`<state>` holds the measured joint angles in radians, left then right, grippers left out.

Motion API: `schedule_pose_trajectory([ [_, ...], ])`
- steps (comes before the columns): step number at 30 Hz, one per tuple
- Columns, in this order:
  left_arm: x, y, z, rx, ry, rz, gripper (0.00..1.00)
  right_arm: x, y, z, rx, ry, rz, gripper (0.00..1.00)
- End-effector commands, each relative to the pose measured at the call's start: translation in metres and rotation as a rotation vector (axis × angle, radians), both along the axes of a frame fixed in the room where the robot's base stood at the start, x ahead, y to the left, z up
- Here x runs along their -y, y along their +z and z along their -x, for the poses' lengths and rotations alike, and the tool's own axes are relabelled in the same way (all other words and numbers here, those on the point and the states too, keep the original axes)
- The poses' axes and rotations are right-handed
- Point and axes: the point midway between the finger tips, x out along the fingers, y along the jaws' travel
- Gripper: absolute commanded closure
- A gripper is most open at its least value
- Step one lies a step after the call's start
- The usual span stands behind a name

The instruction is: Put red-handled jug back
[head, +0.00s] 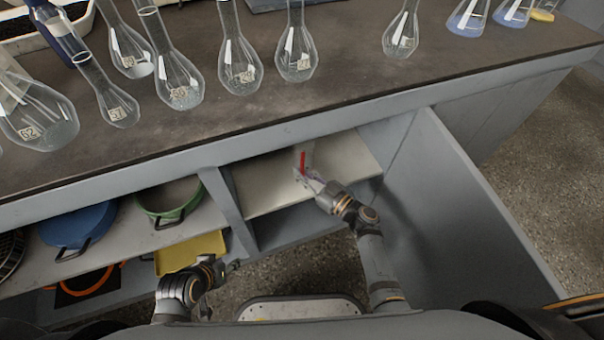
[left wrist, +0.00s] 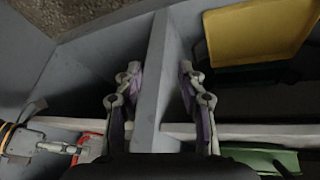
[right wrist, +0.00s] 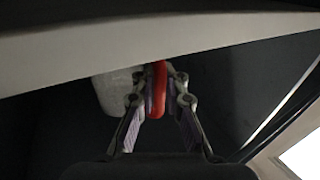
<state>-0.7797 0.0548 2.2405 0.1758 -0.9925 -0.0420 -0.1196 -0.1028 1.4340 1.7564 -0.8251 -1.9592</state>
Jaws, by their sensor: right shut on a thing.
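The red-handled jug is pale and translucent. Its body (head: 309,148) is at the upper cabinet shelf (head: 262,190), under the countertop, with its red handle (head: 302,163) facing me. My right gripper (head: 307,176) is shut on the handle. In the right wrist view the red handle (right wrist: 158,92) is between the fingers and the pale jug body (right wrist: 116,92) is left of it. I cannot tell whether the jug touches the shelf. My left gripper (head: 232,267) is low, left of the jug, near the cabinet divider. In the left wrist view my left gripper (left wrist: 158,75) is open and empty.
A divider (head: 230,210) separates the jug's shelf from the left bay, which has a blue pan (head: 80,225), a green pan (head: 170,198) and a yellow tray (head: 190,252). An open door (head: 470,215) stands right. Several glass flasks (head: 240,65) stand on the countertop (head: 345,85).

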Motion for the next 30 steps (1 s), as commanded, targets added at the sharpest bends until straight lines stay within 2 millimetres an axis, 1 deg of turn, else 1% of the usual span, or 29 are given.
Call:
schedule_pose_trajectory([
  [17, -0.001, 0.006, -0.014, 0.057, 0.006, -0.004, 0.6, 0.0, 0.0, 0.0, 0.0, 0.0, -0.001, 1.0],
  [30, -0.002, 0.015, -0.026, 0.109, 0.01, -0.006, 0.6, 0.0, -0.001, 0.0, 0.0, 0.0, -0.001, 1.0],
])
